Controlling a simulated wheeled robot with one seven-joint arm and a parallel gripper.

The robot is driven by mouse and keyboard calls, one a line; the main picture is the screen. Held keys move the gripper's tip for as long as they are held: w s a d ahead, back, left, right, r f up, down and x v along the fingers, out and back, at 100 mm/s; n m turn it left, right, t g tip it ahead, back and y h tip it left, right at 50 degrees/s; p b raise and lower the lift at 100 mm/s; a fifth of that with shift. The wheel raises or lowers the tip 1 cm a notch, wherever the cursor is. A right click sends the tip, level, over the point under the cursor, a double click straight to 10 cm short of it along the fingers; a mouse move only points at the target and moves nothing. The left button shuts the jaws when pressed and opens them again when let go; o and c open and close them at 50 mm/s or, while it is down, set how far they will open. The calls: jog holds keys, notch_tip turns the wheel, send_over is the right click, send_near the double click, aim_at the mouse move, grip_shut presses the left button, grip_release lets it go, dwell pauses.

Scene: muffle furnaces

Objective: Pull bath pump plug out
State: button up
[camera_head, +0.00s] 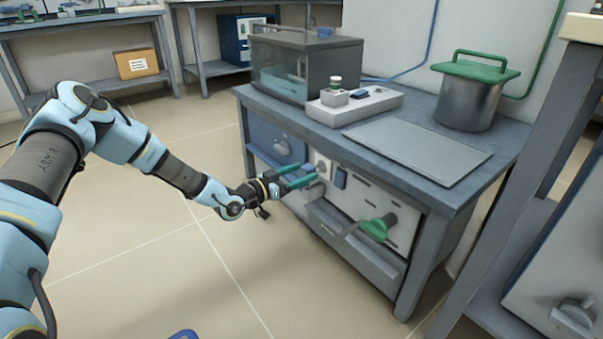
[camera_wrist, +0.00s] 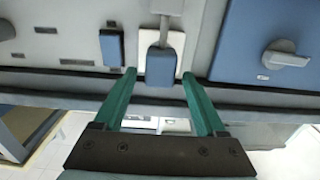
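My gripper (camera_head: 313,173) has two green fingers and reaches to the front panel of a grey cabinet in the head view. In the wrist view my gripper (camera_wrist: 159,74) is open, its fingers apart. A blue plug (camera_wrist: 160,66) sits against a white socket plate (camera_wrist: 147,42), with a grey piece running from it to the picture's top edge. It looks like the bath pump plug. The plug appears between the fingertips, with gaps on both sides; its depth relative to them is unclear. In the head view the plate (camera_head: 322,164) is visible, but the plug is not clearly distinguishable.
A blue switch (camera_head: 341,178) is right of the plate, and a green-handled part (camera_head: 377,228) juts out farther right. A blue panel with a grey knob (camera_head: 281,147) is at left. A water bath (camera_head: 300,68) and lidded pot (camera_head: 470,95) stand on top. Open floor lies in front.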

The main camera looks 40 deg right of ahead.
jog(key=a+p, duration=0.3)
jog(key=a, duration=0.7)
jog(key=shift+w+a, duration=0.3)
jog(key=shift+a, duration=0.1)
